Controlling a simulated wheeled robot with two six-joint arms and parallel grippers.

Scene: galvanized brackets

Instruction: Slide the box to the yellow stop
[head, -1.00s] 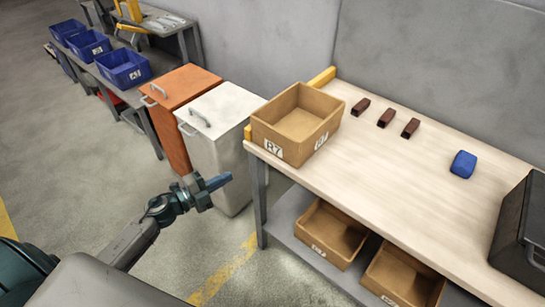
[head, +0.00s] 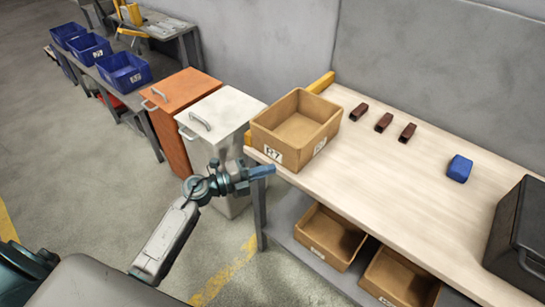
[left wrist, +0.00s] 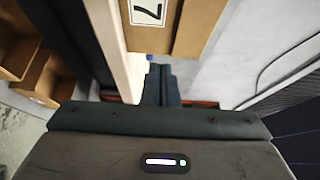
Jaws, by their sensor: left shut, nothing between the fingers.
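The tan box (head: 296,127), labelled R7, sits at the left end of the workbench (head: 400,180). It is open-topped and empty. A yellow stop (head: 321,82) shows at the bench's left edge behind the box, and more yellow shows beside its left side. My left gripper (head: 270,171) is shut and empty, just in front of the box and below its front label. In the left wrist view the closed fingers (left wrist: 161,88) point toward the box's labelled side (left wrist: 165,25); contact cannot be told. My right gripper is not in view.
Several dark red brackets (head: 383,122) and a blue block (head: 459,168) lie on the bench. A black case (head: 520,235) stands at the right. Brown bins (head: 330,236) fill the lower shelf. White (head: 215,130) and orange (head: 175,110) cabinets stand left of the bench.

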